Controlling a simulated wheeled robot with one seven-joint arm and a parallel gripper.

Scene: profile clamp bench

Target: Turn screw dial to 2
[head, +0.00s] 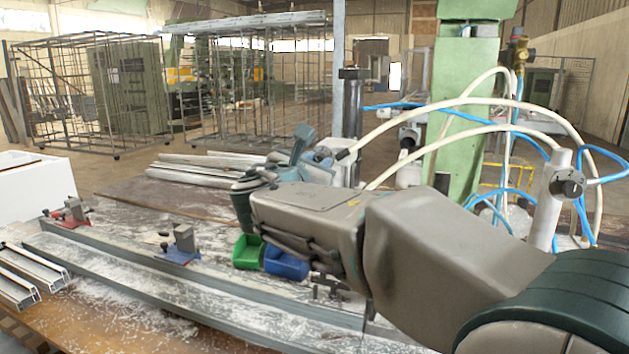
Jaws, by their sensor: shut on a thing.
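My gripper (298,152) is in the middle of the head view, behind my bent wrist, at the light-grey clamp body (338,152) beside the dark upright post. It is shut on a part there, which I take to be the screw dial. My fingers and wrist hide the dial. Its numbers and pointer cannot be read from here.
White hoses (470,130) and blue hoses (590,150) loop around the green column (465,100) on the right. A green bin (248,252) and a blue bin (287,264) sit below my wrist. Small clamps (182,246) and long metal profiles (150,285) lie on the dusty bench.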

